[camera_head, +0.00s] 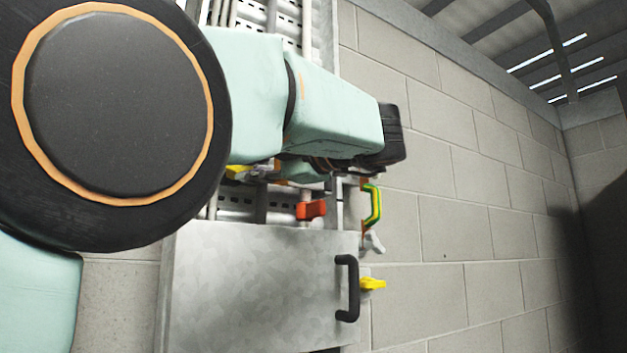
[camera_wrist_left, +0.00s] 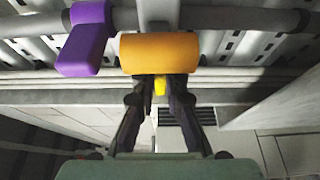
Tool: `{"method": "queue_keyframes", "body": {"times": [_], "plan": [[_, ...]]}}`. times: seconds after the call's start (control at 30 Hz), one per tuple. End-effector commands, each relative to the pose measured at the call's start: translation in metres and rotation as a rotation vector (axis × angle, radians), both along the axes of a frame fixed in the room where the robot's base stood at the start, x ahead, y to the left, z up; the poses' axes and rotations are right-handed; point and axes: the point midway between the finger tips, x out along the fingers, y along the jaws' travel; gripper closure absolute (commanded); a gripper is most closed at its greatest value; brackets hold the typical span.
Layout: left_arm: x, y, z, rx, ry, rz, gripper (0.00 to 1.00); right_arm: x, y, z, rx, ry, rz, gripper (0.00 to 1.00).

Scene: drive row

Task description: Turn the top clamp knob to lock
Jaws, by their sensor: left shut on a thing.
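My left gripper (camera_wrist_left: 159,92) shows in the left wrist view with its two dark fingers on either side of a small yellow knob (camera_wrist_left: 160,87). It is shut on this knob. A wide orange handle (camera_wrist_left: 159,53) lies right at the fingertips and partly hides them and the knob. In the head view my left arm reaches across the top of the cabinet, and its links cover most of the gripper. Another yellow knob (camera_head: 372,283) sits at the cabinet's right edge, beside the black door handle (camera_head: 347,288). My right gripper is not seen.
A purple handle (camera_wrist_left: 85,40) hangs from a pipe close to the left finger. A red handle (camera_head: 311,209) and a green-yellow handle (camera_head: 373,205) stand below my arm. The grey metal door (camera_head: 255,285) fills the lower middle. Bare block wall (camera_head: 470,230) lies to the right.

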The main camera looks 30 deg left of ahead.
Motion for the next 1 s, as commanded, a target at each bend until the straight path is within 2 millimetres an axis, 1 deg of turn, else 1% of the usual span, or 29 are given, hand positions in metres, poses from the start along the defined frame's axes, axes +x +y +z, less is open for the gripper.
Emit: {"method": "queue_keyframes", "body": {"times": [0.53,0.57,0.63,0.9,1.0], "plan": [[0.0001,-0.0003,0.0007,0.013,0.019,-0.002,1.0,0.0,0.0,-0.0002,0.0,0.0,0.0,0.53],[0.0001,-0.0003,0.0007,0.013,0.019,-0.002,0.85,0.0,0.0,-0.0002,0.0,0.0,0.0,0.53],[0.0001,-0.0003,0.0006,0.013,0.019,-0.002,0.79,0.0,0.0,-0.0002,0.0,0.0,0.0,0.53],[0.0,-0.0003,0.0,0.011,0.018,-0.001,0.78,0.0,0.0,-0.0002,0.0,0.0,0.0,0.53],[-0.0003,-0.0047,0.0002,0.012,0.018,-0.001,0.78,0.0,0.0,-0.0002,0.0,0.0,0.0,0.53]]}}
